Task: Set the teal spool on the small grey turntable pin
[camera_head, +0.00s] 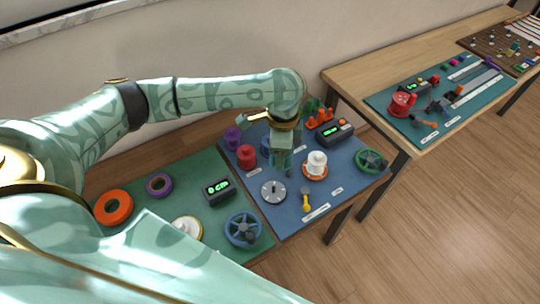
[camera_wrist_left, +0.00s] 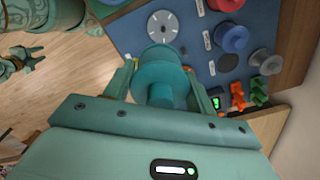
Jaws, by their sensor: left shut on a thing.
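The teal spool (camera_wrist_left: 160,75) is between the fingers of my left gripper (camera_wrist_left: 158,88), which is shut on it. In the head view my left gripper (camera_head: 283,160) points down over the blue mat, and the spool is mostly hidden there. The small grey turntable (camera_head: 273,191) is a pale disc on the mat, just in front of the gripper. It also shows in the left wrist view (camera_wrist_left: 165,26), beyond the spool; the gap between them cannot be judged. My right gripper (camera_wrist_left: 28,58) seems to show small at the left of the wrist view, its fingers apart over the floor.
On the blue mat are a red spool (camera_head: 246,156), a purple spool (camera_head: 232,137), a white spool (camera_head: 316,162), a display box (camera_head: 331,133), orange pegs (camera_head: 320,119), a yellow tool (camera_head: 305,198) and a green wheel (camera_head: 371,160). A blue wheel (camera_head: 242,230) stands on the green mat.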

